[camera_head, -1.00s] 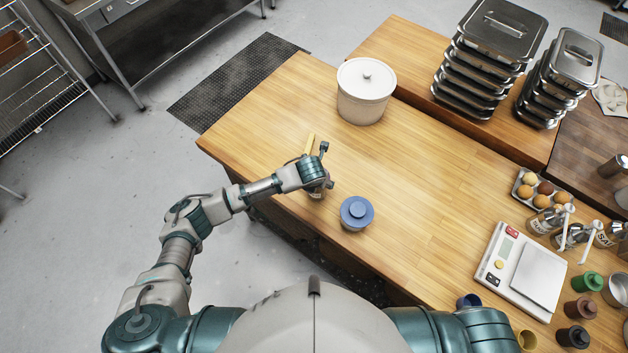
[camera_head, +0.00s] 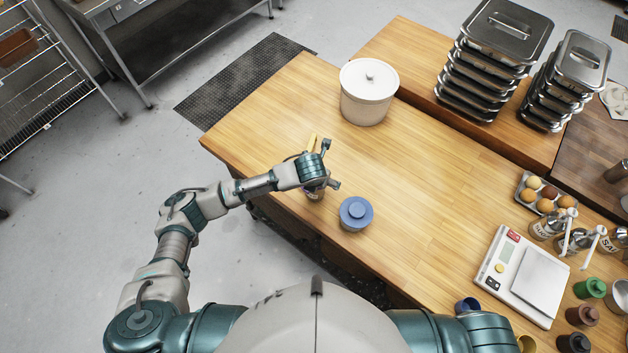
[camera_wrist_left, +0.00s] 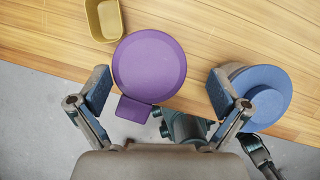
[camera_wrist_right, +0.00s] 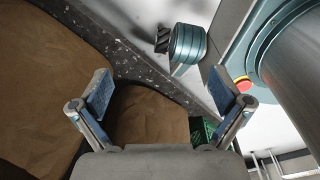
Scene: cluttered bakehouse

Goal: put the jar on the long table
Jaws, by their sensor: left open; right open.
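A jar with a round purple lid and a small tab (camera_wrist_left: 150,66) lies between the spread fingers of my left gripper (camera_wrist_left: 160,88) in the left wrist view. The gripper is open, with visible gaps on both sides of the lid. In the head view my left gripper (camera_head: 329,166) is over the near-left table edge and hides most of this jar (camera_head: 314,194). A blue-lidded jar (camera_head: 356,212) stands just right of it, and it also shows beside the right finger in the left wrist view (camera_wrist_left: 266,92). My right gripper (camera_wrist_right: 160,90) is open and empty.
The wooden table (camera_head: 430,170) has clear room in its middle. A white lidded crock (camera_head: 368,92), a yellow container (camera_wrist_left: 104,18), a scale (camera_head: 522,276), an egg tray (camera_head: 524,190) and stacked steel pans (camera_head: 490,60) stand around. Brown sacks (camera_wrist_right: 150,118) lie below my right gripper.

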